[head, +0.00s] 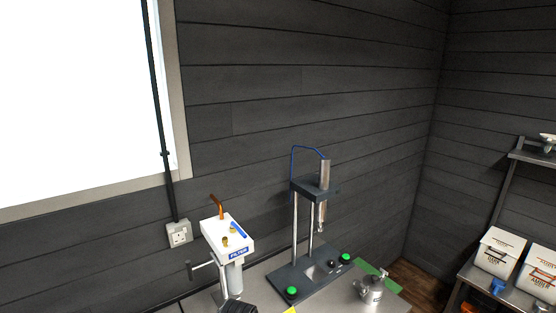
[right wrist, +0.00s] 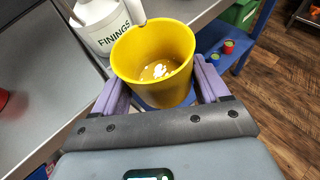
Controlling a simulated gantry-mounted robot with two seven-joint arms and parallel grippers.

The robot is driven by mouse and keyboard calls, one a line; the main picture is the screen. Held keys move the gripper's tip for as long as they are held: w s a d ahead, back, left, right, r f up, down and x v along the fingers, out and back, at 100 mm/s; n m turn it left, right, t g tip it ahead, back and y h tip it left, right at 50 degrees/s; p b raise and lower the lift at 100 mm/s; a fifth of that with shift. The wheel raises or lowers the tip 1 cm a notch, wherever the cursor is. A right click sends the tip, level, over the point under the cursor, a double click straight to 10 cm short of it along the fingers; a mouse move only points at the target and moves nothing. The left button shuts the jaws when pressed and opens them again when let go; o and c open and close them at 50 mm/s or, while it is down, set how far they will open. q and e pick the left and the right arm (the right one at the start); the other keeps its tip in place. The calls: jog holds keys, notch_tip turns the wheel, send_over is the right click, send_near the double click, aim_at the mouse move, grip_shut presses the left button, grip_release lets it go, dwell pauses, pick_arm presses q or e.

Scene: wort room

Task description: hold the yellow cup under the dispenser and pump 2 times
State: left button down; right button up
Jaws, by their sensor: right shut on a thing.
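The yellow cup (right wrist: 157,62) is upright between the two purple fingers of my right gripper (right wrist: 160,92) in the right wrist view. The gripper is shut on it. Whitish blobs and some liquid lie in the bottom of the cup. The white dispenser (right wrist: 100,22), marked FININGS, stands just beyond the cup. Its pale nozzle (right wrist: 136,10) reaches over the cup's far rim. The pump top is out of the frame. In the head view only a yellow patch shows at the bottom edge; I cannot tell if it is the cup. My left gripper cannot be made out.
In the head view a white FILTER unit (head: 227,236) and a dark stand with green buttons (head: 300,275) are on the counter. A small metal vessel (head: 370,289) stands right of them. White boxes (head: 498,252) are on the right rack. A blue stool-like surface (right wrist: 215,45) shows beside the counter.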

jog(key=shift+s+d, duration=0.1)
jog(key=s+d+p, duration=0.5)
jog(key=s, duration=0.2)
dwell(1.3)
dwell(0.3)
